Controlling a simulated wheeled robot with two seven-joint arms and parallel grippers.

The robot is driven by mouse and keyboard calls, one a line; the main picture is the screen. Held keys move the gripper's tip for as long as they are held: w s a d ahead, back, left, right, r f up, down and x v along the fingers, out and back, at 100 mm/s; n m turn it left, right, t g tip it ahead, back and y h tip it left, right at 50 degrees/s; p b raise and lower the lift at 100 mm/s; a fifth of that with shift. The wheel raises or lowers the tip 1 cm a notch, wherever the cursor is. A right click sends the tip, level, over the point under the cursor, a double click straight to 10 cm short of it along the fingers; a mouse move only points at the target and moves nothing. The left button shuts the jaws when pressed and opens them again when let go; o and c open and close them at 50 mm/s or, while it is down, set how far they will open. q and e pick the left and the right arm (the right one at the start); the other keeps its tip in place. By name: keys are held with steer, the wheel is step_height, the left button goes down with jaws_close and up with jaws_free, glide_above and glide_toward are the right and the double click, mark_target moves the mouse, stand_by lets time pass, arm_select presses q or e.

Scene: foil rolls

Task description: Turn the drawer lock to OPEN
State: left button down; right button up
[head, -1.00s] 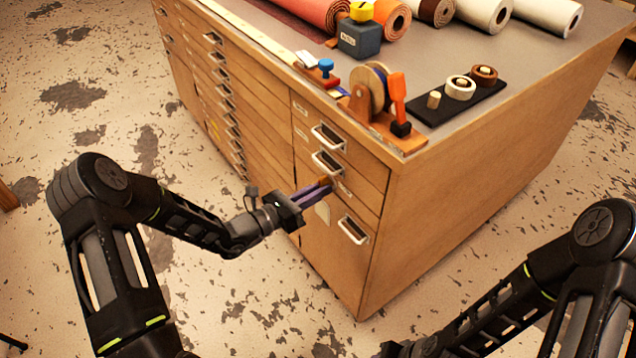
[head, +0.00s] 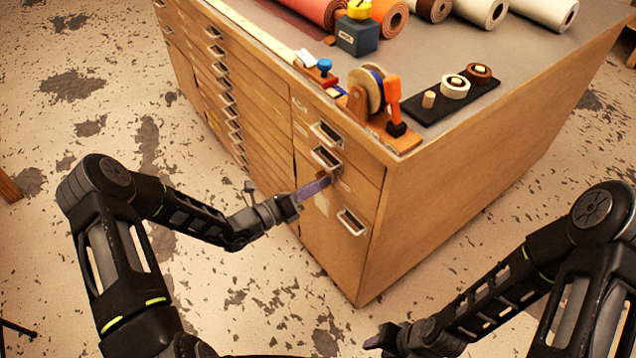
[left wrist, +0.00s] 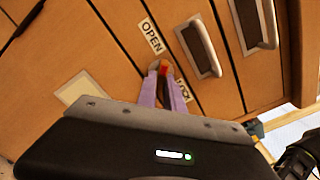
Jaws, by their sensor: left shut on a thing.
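The drawer lock is a small tan-brown knob with a red part (left wrist: 163,68) on the wooden cabinet front. My left gripper (head: 328,179) is shut on it with purple fingers, one on each side in the left wrist view. The knob lies between an OPEN label (left wrist: 151,36) and a second label (left wrist: 183,90) reading LOCK, partly covered by a finger. In the head view the fingers mostly hide the knob. My right gripper (head: 374,342) is low in the head view, away from the cabinet, and its opening is unclear.
Metal drawer handles (head: 352,222) stick out near the lock. A blank pale card (left wrist: 82,88) is on the front. On the cabinet top (head: 440,65) are a tape dispenser (head: 368,90), a blue block (head: 357,37) and several rolls. The floor in front is open.

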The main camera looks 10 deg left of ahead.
arm_select(q)
steer(key=c, duration=1.5)
jaws_free()
steer(key=shift+o, duration=0.2)
steer(key=shift+a, duration=0.1)
steer(key=v, duration=0.7)
steer(key=shift+s, duration=0.3)
steer(key=shift+a, duration=0.15)
